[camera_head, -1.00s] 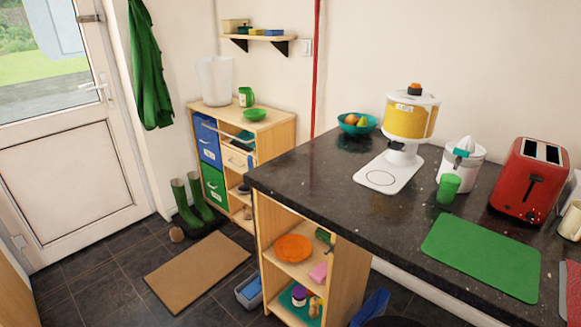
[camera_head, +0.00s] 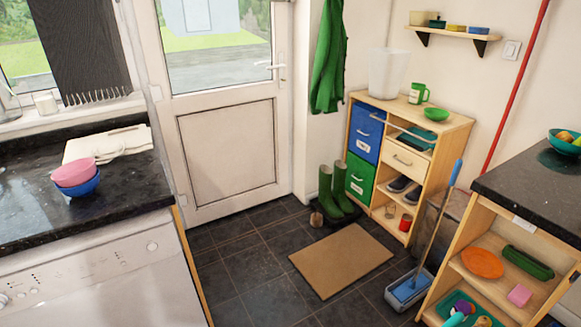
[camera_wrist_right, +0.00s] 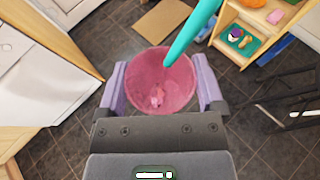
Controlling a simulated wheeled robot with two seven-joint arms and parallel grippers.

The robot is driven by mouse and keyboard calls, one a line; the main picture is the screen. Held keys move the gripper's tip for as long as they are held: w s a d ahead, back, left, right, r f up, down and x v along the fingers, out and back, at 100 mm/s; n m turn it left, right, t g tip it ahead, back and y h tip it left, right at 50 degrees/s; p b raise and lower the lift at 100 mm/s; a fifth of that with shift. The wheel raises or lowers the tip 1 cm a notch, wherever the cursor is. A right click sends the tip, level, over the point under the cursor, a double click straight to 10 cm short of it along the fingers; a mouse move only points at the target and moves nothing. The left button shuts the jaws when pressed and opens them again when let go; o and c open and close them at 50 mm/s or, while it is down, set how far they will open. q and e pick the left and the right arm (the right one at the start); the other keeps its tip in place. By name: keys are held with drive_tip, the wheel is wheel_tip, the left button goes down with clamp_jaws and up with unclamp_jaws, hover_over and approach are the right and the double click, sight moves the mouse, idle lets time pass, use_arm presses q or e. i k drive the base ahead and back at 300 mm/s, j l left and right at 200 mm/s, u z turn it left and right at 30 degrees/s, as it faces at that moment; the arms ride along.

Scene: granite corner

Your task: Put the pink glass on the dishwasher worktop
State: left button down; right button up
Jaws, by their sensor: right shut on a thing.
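The pink glass (camera_wrist_right: 145,78) is in my right gripper (camera_wrist_right: 162,80), shut on it with one purple finger on each side. I look down into its round mouth in the right wrist view. A teal stick-like thing (camera_wrist_right: 195,35) reaches over its rim; I cannot tell what it is. The glass is above the dark floor tiles. The dishwasher (camera_head: 100,285) is at the lower left of the head view, under the dark speckled worktop (camera_head: 110,208). Neither gripper shows in the head view.
A pink bowl (camera_head: 75,172) in a blue bowl (camera_head: 78,188) and a pale cloth (camera_head: 110,143) lie on that worktop. Its front part is clear. A blue mop (camera_head: 412,285) stands at the right. The black counter (camera_head: 535,195) is at the right edge.

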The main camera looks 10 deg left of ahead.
sight(19, 213)
drive_tip(key=j+u, duration=0.2)
drive_tip(key=j, duration=0.25)
drive_tip(key=i+j+u, duration=0.15)
drive_tip(key=j, duration=0.25)
drive_tip(key=j+u, duration=0.2)
drive_tip(key=j, duration=0.25)
drive_tip(key=i+j+u, duration=0.15)
drive_tip(key=j, duration=0.25)
drive_tip(key=i+j+u, duration=0.2)
drive_tip(key=j, duration=0.2)
drive_tip(key=i+j+u, duration=0.15)
drive_tip(key=j, duration=0.25)
drive_tip(key=i+j+u, duration=0.2)
drive_tip(key=i+j, duration=0.35)
